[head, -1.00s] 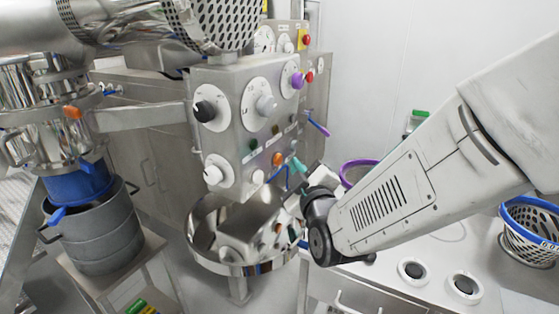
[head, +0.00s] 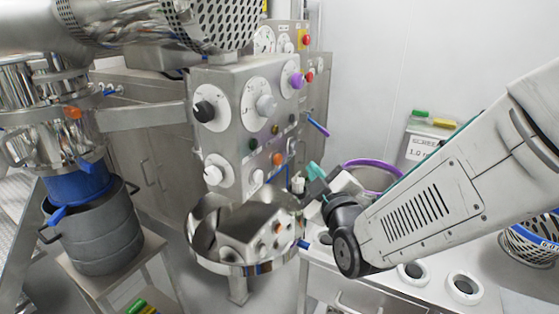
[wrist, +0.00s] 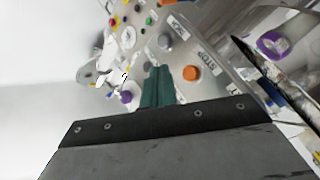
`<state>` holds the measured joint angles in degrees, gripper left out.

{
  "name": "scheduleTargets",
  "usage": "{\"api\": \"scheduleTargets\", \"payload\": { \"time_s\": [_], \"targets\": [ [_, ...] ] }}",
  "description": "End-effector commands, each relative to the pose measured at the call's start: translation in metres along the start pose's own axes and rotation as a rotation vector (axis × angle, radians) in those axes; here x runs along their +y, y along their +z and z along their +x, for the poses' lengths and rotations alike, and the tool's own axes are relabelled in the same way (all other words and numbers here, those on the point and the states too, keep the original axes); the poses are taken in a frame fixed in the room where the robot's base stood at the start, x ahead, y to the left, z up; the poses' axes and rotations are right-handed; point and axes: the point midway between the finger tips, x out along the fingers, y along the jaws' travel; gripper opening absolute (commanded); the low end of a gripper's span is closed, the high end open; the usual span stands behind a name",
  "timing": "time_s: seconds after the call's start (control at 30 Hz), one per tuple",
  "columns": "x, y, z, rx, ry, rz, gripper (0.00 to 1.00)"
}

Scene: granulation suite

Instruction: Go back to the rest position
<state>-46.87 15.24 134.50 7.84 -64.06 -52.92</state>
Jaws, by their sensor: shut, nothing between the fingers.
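My gripper (head: 316,172) has teal fingers and sits at the end of my arm, right of the grey control panel (head: 228,105). It is shut, with nothing between the fingers. A visible gap separates it from the panel's knobs and buttons in the head view. In the wrist view the teal fingers (wrist: 157,88) are together and point toward the panel face, where an orange button (wrist: 190,73) and a grey button (wrist: 165,41) show. Part of my wrist is hidden behind the dark joint.
A round steel bowl (head: 206,251) stands below the panel. A white bench (head: 330,270) with round holes lies under my arm. A purple-rimmed basket (head: 372,164) stands behind my wrist, and a blue-rimmed basket (head: 520,243) is at the right. A grey bucket (head: 98,235) stands at left.

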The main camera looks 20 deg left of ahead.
Motion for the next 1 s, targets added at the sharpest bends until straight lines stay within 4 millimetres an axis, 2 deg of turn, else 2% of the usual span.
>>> {"api": "scheduleTargets", "payload": {
  "time_s": [0.23,0.33,0.47,0.57,0.67,0.77,0.87,1.0],
  "targets": [
    [0.000,0.000,0.000,0.000,0.000,0.000,0.00],
    [0.006,0.004,-0.001,-0.018,-0.007,0.011,0.00],
    [0.033,0.024,-0.009,-0.115,-0.050,0.075,0.00],
    [0.065,0.052,-0.029,-0.254,-0.103,0.168,0.00],
    [0.095,0.081,-0.063,-0.418,-0.152,0.279,0.00],
    [0.120,0.104,-0.107,-0.589,-0.184,0.397,0.00],
    [0.140,0.123,-0.161,-0.768,-0.200,0.515,0.00],
    [0.156,0.136,-0.246,-1.021,-0.200,0.696,0.00]
  ]
}}
